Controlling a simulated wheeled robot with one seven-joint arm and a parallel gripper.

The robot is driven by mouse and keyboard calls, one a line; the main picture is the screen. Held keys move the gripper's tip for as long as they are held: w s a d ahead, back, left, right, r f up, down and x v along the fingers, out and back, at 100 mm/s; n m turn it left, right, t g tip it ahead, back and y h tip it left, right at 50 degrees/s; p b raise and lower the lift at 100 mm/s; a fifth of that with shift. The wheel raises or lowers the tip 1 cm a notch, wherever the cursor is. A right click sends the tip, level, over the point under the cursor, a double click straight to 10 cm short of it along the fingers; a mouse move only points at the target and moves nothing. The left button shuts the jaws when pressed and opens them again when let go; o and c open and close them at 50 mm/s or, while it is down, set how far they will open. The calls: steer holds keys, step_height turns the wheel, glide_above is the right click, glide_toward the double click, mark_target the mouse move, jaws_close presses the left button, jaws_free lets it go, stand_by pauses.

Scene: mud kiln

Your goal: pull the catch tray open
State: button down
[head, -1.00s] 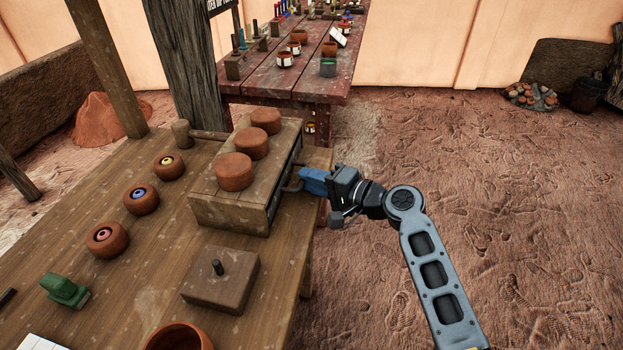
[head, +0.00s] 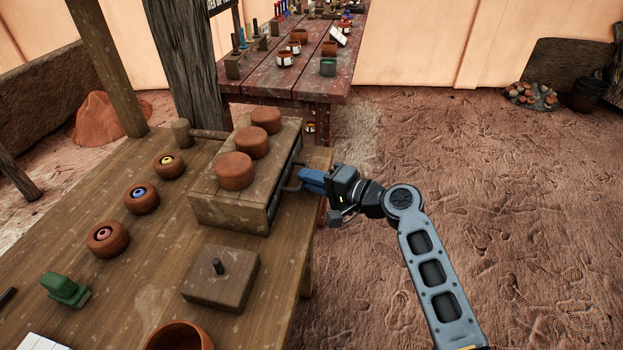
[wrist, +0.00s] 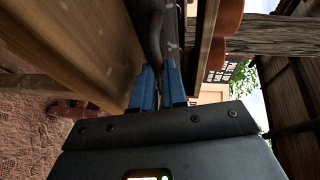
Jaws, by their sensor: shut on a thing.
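The catch tray sits in a wooden box (head: 228,205) on the bench, and its front (head: 284,188) faces right, standing slightly out from the box. A dark bar handle (head: 292,187) sticks out from that front. My gripper (head: 303,179) reaches in from the right with blue fingers shut on the handle. In the wrist view the handle (wrist: 156,38) runs down between the two blue fingertips (wrist: 158,80). The inside of the tray is hidden from the head view.
Several round clay pieces (head: 235,170) rest on the box top. A wooden block with a peg (head: 220,280) and a clay bowl (head: 180,337) stand nearer on the bench. A red table (head: 290,75) stands behind. The ground right of my arm is clear.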

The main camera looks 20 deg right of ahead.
steer(key=s+d, duration=0.7)
steer(key=d, duration=0.3)
steer(key=shift+b, duration=0.35)
steer(key=c, duration=1.4)
jaws_free()
steer(key=shift+c, duration=0.2)
steer(key=v, duration=0.8)
steer(key=shift+a, duration=0.1)
